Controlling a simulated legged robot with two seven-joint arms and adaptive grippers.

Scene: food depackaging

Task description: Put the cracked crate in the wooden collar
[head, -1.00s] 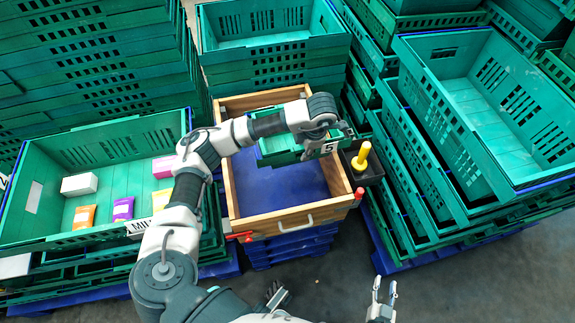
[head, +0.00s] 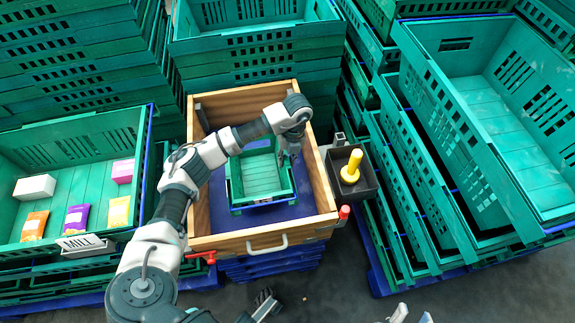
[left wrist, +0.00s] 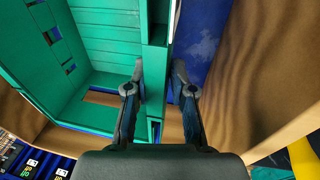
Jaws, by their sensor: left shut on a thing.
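The small green crate (head: 262,172) is inside the wooden collar (head: 265,238), over its blue floor (head: 225,222). It looks roughly level; I cannot tell whether it rests on the floor. My left gripper (head: 290,155) reaches down into the collar and is shut on the crate's right wall. In the left wrist view the fingers (left wrist: 159,75) straddle the crate's wall (left wrist: 157,30), with the collar's side (left wrist: 250,80) to the right. No crack can be made out clearly.
A black bin (head: 362,185) with a yellow-handled tool (head: 351,166) hangs at the collar's right side. A green crate (head: 75,160) with food packets stands left. Tall green crate stacks (head: 255,60) close in behind and on the right (head: 435,150). Grey floor is free in front.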

